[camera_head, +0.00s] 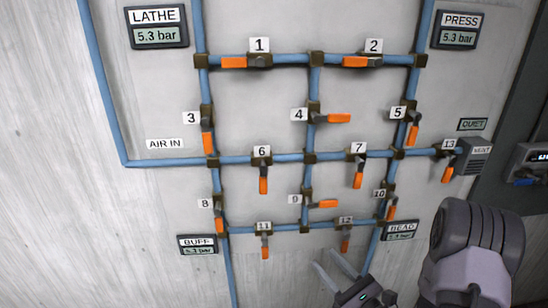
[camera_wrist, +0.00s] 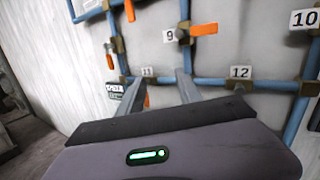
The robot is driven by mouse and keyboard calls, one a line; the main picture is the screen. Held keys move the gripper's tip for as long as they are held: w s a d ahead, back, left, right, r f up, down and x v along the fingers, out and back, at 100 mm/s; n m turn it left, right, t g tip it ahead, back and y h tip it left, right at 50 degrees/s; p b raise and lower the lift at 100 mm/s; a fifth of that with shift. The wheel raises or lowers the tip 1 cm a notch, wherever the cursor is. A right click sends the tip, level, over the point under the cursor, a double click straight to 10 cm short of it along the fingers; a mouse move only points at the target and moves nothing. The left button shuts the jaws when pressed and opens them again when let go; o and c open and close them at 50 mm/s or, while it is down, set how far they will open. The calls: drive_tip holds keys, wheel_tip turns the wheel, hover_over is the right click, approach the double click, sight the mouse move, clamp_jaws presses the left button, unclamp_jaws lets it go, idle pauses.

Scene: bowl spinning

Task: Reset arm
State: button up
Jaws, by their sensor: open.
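My gripper (camera_head: 336,275) is in the lower right of the head view, in front of the pipe panel below valves 11 and 12. Its two fingers are apart, with nothing between them. In the wrist view my gripper (camera_wrist: 158,92) points up at the panel, its fingers on either side of valve 11's orange handle (camera_wrist: 147,100). I cannot tell how far the fingertips are from the panel. My arm reaches in from the lower right.
Blue pipes with numbered orange-handled valves, such as valve 9 (camera_head: 322,204) and valve 12 (camera_head: 345,245), cover the wall. The LATHE display (camera_head: 156,27) and PRESS display (camera_head: 459,30) read 5.3 bar. A grey vent box (camera_head: 475,156) is at the right. The lower left wall is bare.

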drive_tip(key=s+a+r+n+g+y, duration=0.3)
drive_tip(key=a+r+n+g+y, duration=0.25)
drive_tip(key=a+r, duration=0.2)
drive_tip(key=s+a+r+n+g, duration=0.4)
drive_tip(key=s+a+n+g, duration=0.65)
drive_tip(key=s, duration=0.25)
drive_tip(key=s+d+f+n+h, duration=0.1)
drive_tip(key=s+d+n+h, duration=0.1)
drive_tip(key=s+n+h, duration=0.5)
drive_tip(key=d+r+n+t+h, duration=0.1)
drive_tip(key=d+r+t+h, duration=0.3)
drive_tip(key=d, duration=0.4)
drive_tip(key=shift+n+t+h, duration=0.3)
drive_tip(key=shift+n+h, duration=0.1)
drive_tip(key=shift+h, duration=0.45)
drive_tip(key=shift+s, duration=0.1)
